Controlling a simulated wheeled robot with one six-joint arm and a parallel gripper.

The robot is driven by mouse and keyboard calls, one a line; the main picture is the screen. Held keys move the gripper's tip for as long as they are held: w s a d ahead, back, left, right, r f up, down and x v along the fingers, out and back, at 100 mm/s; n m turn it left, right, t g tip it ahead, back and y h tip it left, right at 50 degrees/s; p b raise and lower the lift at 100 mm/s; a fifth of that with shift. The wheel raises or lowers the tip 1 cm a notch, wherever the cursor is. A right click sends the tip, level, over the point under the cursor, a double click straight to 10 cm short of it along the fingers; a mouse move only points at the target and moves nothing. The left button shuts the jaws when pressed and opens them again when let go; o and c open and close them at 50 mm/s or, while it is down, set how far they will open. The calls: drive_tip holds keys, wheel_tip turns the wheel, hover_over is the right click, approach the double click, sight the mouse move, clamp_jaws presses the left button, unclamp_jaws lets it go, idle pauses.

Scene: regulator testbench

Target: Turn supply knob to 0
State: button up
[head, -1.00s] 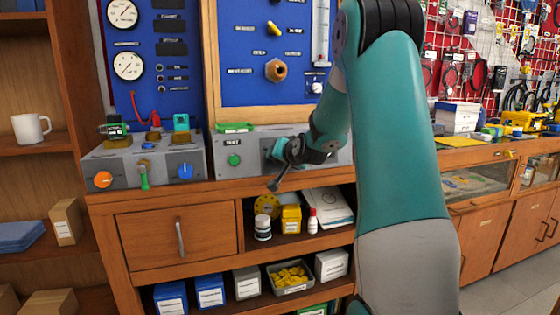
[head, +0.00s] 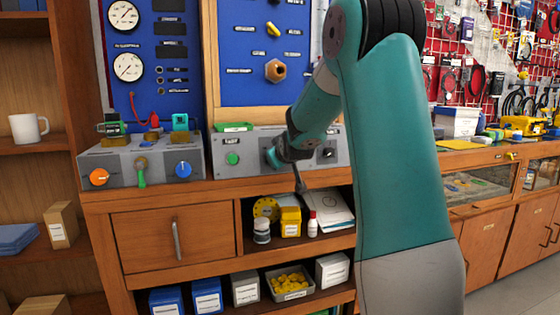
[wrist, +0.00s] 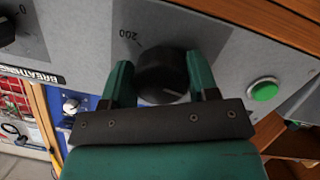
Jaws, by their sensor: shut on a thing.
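A dark round knob (wrist: 165,77) on the grey console panel sits between the two teal fingers of my gripper (wrist: 160,82) in the wrist view. The gripper is shut on this knob. A "200" mark is printed beside the knob, and a short light pointer line shows on its face. In the head view my gripper (head: 274,157) is at the front of the right-hand grey console (head: 220,172), and it hides the knob. A second dark knob (head: 327,153) is to the right on the same console; part of it shows in the wrist view with a "0" mark.
A green button (head: 233,158) is beside the held knob. A left console (head: 122,173) carries an orange knob (head: 99,177), a green lever and a blue knob (head: 183,170). Open shelves with small containers lie below the bench edge.

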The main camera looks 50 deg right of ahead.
drive_tip(key=n+h+b, duration=0.1)
drive_tip(key=n, duration=0.3)
drive_tip(key=shift+w+a, duration=0.1)
drive_tip(key=shift+n+h+b, duration=0.3)
drive_tip(key=shift+n, duration=1)
drive_tip(key=o, duration=0.9)
drive_tip(key=p+v, duration=0.1)
drive_tip(key=v, duration=1.6)
drive_tip(key=shift+a, duration=0.1)
